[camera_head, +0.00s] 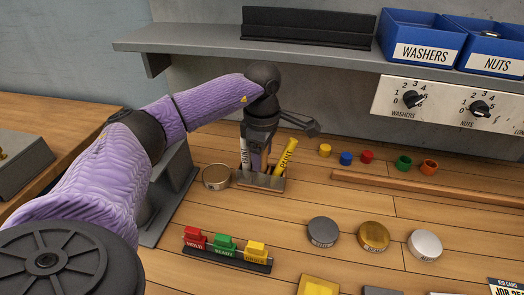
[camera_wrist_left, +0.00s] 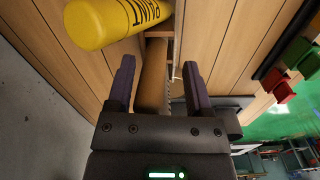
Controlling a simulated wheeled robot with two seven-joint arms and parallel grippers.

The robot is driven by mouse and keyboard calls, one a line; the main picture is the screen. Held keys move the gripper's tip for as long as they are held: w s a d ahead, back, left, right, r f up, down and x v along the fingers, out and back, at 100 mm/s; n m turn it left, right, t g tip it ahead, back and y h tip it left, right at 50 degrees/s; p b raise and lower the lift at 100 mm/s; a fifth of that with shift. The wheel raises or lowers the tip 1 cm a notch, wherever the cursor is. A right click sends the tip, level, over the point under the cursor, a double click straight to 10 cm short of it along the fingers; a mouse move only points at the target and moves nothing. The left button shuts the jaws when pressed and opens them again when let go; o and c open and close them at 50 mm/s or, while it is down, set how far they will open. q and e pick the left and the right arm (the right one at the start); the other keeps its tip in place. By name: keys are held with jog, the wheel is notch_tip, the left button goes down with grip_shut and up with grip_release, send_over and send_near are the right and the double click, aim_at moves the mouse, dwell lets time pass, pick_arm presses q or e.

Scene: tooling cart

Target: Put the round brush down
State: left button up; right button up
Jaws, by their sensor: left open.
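My left gripper (camera_head: 257,163) points down over the small wooden holder (camera_head: 262,183) at the middle of the bench. In the left wrist view its two fingers (camera_wrist_left: 158,80) are apart, with part of a brown wooden piece visible between and beyond them. A yellow paint marker (camera_head: 285,157) leans in the holder, right of the gripper; it also shows large in the left wrist view (camera_wrist_left: 105,22). A white labelled item (camera_head: 244,153) stands at the holder's left. I cannot make out the round brush; the gripper hides part of the holder. My right gripper is out of view.
A round tin (camera_head: 216,177) stands just left of the holder. Red, green and yellow blocks (camera_head: 226,246) sit on a dark rack in front. Several round lids (camera_head: 373,236) lie to the right. Small coloured caps (camera_head: 367,156) lie behind a wooden strip (camera_head: 430,187). A shelf (camera_head: 330,54) hangs above.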

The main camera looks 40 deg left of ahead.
pick_arm(q)
notch_tip(320, 180, up, 12)
jog(key=p, duration=0.3)
jog(key=shift+r, duration=0.2)
jog(key=shift+f, duration=0.1)
